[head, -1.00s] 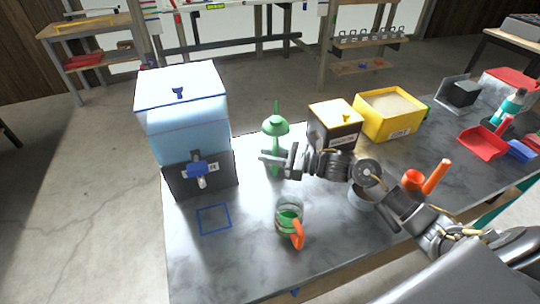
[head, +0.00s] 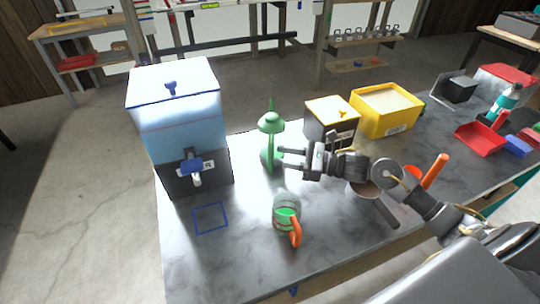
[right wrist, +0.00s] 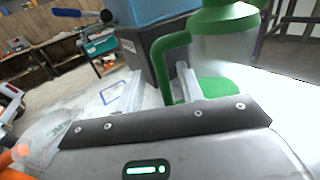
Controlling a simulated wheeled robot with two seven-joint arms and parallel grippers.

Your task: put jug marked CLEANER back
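A tall green jug (head: 271,142) with a green lid stands upright on the table right of the dispenser. A clear jug with green inside and an orange handle (head: 296,232) stands nearer the front edge. I cannot read CLEANER on either. My right gripper (head: 284,158) is open, its two fingers apart and pointing left at the green jug's side. In the right wrist view the green jug's handle (right wrist: 165,65) and clear body (right wrist: 225,45) are close before the fingers; I cannot tell whether they touch. My left gripper is not in view.
A black-and-yellow box (head: 332,122), a yellow bin (head: 386,125), a grey pan (head: 362,190) and a red tray (head: 480,137) are to the right.

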